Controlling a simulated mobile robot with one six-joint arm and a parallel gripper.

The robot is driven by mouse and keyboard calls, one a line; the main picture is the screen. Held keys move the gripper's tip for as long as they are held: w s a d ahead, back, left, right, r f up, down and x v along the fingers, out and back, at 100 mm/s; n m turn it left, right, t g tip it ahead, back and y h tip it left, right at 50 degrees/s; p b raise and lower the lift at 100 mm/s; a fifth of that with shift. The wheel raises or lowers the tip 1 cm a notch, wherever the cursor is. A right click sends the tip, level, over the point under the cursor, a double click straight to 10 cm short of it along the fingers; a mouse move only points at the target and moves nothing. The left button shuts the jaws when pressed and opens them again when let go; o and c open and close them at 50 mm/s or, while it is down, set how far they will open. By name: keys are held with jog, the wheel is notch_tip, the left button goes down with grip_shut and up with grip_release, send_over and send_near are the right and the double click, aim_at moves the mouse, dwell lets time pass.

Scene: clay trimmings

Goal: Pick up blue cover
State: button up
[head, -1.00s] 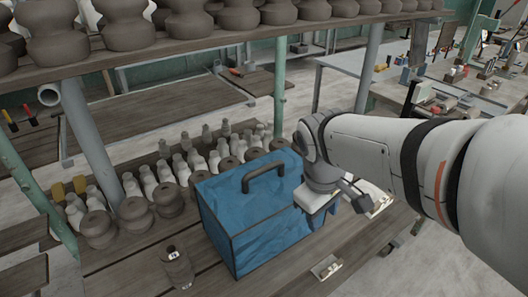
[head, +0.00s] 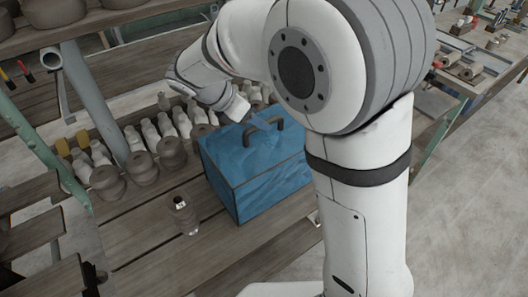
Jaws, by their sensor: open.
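The blue cover (head: 240,187) is a box-shaped blue piece with dark edges and a dark arched handle (head: 279,124) on top. It stands on the wooden bench. My gripper (head: 257,130) is open, at the left end of the handle and just above the cover's top. Its fingers are small and partly hidden, so I cannot tell whether they touch the handle. My arm hides the cover's right side.
A shelf with pots (head: 110,22) runs above, on a grey post (head: 95,105).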

jog(key=x, duration=0.3)
jog(key=shift+d+f, duration=0.15)
jog(key=shift+f, duration=0.1)
grip_shut()
dwell(0.6)
